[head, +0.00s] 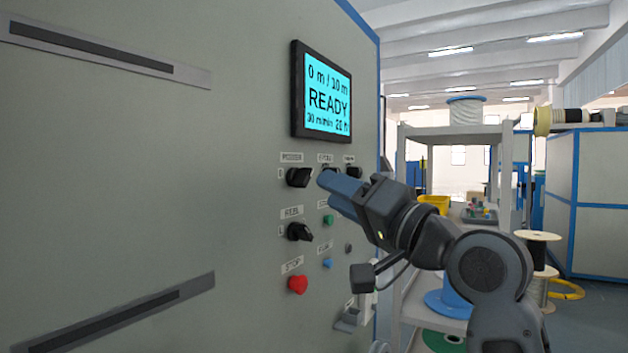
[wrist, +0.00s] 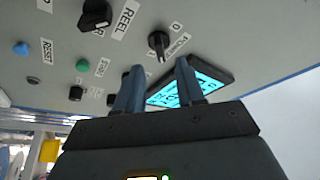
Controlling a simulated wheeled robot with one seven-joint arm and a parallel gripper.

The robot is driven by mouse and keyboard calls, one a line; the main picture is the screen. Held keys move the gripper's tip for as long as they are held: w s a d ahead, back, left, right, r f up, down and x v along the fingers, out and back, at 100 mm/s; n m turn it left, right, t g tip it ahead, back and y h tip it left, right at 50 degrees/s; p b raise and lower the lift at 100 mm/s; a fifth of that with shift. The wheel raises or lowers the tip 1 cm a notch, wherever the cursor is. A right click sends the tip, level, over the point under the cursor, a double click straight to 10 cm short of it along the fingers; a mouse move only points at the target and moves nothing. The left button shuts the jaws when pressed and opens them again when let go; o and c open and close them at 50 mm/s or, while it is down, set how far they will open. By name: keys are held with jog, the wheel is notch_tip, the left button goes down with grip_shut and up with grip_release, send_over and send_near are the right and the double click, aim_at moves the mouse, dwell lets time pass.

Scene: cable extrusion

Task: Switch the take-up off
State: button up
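The black rotary switch labelled REEL (head: 299,231) is on the pale machine panel, below the POWER switch (head: 299,177); no label reading take-up is legible. In the wrist view the REEL switch (wrist: 95,15) is at the top, left of the POWER switch (wrist: 158,42). I cannot read its setting. My gripper (head: 324,181) is in front of the upper switch row, right of the POWER switch, and hides part of the panel. In the wrist view my gripper (wrist: 160,66) has its two blue fingers apart with nothing between them.
A screen (head: 324,92) above the switches reads READY. A red STOP button (head: 298,284), a green button (head: 328,219) and a blue button (head: 327,263) are below. A shelf with spools (head: 468,111) stands to the right. The panel's left side has two slotted bars.

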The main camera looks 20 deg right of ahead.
aim_at(309, 180)
jog(key=p+x, duration=0.1)
jog(key=x, duration=0.4)
jog(key=shift+w+a, duration=0.15)
jog(key=shift+w, duration=0.2)
jog(key=shift+c, duration=0.2)
grip_shut()
